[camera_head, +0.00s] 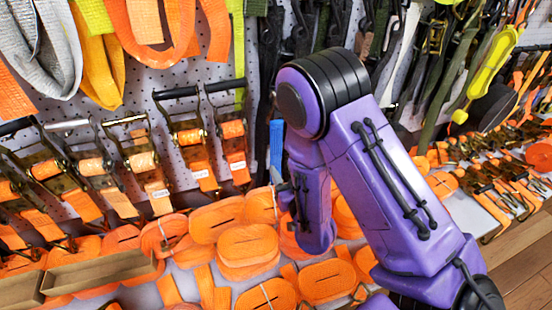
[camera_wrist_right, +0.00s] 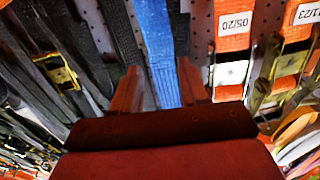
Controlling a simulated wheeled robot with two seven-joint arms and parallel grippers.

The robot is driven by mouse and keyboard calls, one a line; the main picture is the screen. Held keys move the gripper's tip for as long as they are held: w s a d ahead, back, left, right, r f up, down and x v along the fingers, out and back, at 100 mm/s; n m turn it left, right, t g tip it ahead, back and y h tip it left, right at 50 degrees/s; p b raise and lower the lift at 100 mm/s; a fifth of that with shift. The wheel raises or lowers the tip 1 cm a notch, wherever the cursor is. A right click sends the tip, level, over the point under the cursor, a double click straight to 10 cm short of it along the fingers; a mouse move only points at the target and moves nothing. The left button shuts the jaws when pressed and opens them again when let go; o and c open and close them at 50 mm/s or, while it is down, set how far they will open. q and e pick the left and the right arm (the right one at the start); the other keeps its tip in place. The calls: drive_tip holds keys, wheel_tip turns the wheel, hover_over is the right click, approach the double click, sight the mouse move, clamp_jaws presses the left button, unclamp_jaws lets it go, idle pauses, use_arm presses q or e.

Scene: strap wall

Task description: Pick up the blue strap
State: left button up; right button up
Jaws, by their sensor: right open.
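The blue strap (camera_head: 276,145) hangs at the pegboard wall, just left of my purple right arm in the head view. Its lower end is partly hidden behind my arm and near the orange rolls. In the right wrist view the blue strap (camera_wrist_right: 158,42) runs down between the two reddish fingers of my right gripper (camera_wrist_right: 158,82). The gripper is open, with a finger to each side of the strap; whether either touches it I cannot tell. My left gripper is not in view.
Ratchet straps with orange webbing (camera_head: 197,155) hang left of the blue strap. Dark straps (camera_wrist_right: 95,50) hang close left of it in the wrist view. Orange rolled straps (camera_head: 247,247) crowd the shelf below. A cardboard tray (camera_head: 100,270) stands at lower left.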

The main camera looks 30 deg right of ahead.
sight(277, 159)
drive_tip(key=x, duration=0.4)
drive_tip(key=shift+r, duration=0.1)
drive_tip(key=shift+s, duration=0.1)
drive_tip(key=c, duration=0.8)
clamp_jaws()
